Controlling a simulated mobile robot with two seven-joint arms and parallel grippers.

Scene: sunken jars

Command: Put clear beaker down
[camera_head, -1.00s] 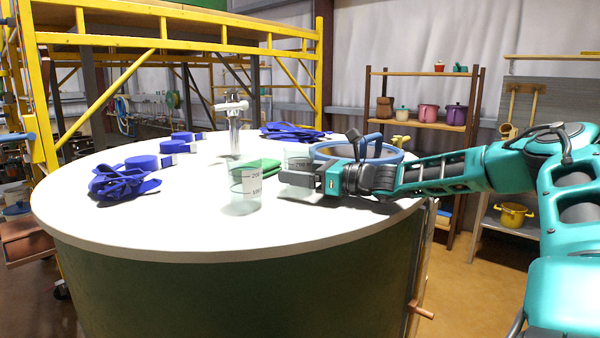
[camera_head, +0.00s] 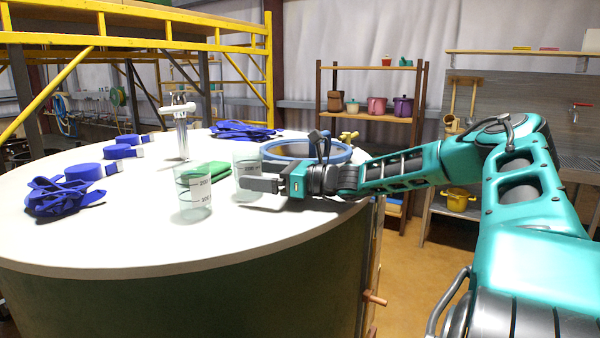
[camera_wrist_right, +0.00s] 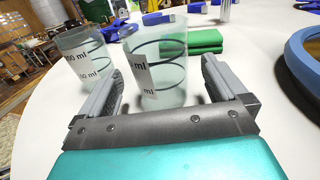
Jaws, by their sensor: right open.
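A clear beaker (camera_head: 247,180) with a white graduated label stands upright on the round white table (camera_head: 120,235). In the right wrist view this beaker (camera_wrist_right: 160,75) is between the fingers of my right gripper (camera_wrist_right: 160,88). Gaps show beside it, mainly on the right, and the fingers do not clamp it. In the head view my open right gripper (camera_head: 262,184) reaches in from the right, its finger partly in front of the beaker. A second clear beaker (camera_head: 193,195) stands upright to the left; it also shows in the right wrist view (camera_wrist_right: 84,58). My left gripper is not in view.
A blue-rimmed ring or basin (camera_head: 335,152) lies beyond my right gripper. A green folded cloth (camera_head: 207,173) lies behind the beakers. Blue straps (camera_head: 85,172) and a metal tap-like fixture (camera_head: 181,125) stand farther back and left. The table front is clear.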

